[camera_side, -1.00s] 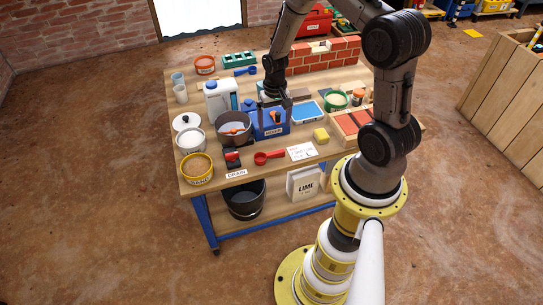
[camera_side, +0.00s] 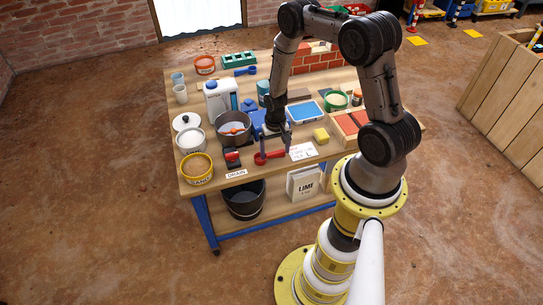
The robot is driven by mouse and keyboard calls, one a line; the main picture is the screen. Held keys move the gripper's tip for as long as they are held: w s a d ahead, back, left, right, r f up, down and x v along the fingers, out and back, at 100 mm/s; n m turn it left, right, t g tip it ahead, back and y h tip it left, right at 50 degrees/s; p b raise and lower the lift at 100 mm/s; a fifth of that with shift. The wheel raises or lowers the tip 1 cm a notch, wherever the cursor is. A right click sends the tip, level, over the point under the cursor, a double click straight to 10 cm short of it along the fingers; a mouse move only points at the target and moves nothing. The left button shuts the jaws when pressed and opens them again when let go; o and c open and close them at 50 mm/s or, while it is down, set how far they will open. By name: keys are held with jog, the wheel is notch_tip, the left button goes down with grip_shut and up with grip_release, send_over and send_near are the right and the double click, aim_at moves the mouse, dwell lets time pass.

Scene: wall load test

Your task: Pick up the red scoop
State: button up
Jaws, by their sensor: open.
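The red scoop (camera_side: 266,157) lies on the wooden table near its front edge, its handle pointing right toward a white printed card. My gripper (camera_side: 275,151) is directly over the scoop, fingers pointing down and open, with one finger on each side of it in the picture. Whether the fingers touch the scoop or the tabletop is too small to tell. Part of the scoop is hidden behind the fingers.
A grey pot (camera_side: 233,128) with an orange item in it stands left of my gripper. A small black and red item (camera_side: 232,158) sits left of the scoop. The white card (camera_side: 302,151) and a yellow sponge (camera_side: 321,135) lie to the right. A blue box (camera_side: 257,120) is behind.

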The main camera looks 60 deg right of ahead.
aim_at(275, 153)
jog(key=shift+c, duration=0.3)
jog(key=c, duration=0.9)
jog(key=shift+o, duration=0.2)
jog(key=shift+r, duration=0.55)
notch_tip(275, 153, up, 2)
jog(key=shift+r, duration=0.2)
jog(key=s+a+r, duration=0.6)
jog(key=s+r, duration=0.3)
jog(key=s, duration=0.3)
jog(key=shift+s+a+r, duration=0.15)
jog(key=shift+a+r, duration=0.1)
jog(key=shift+a, duration=0.15)
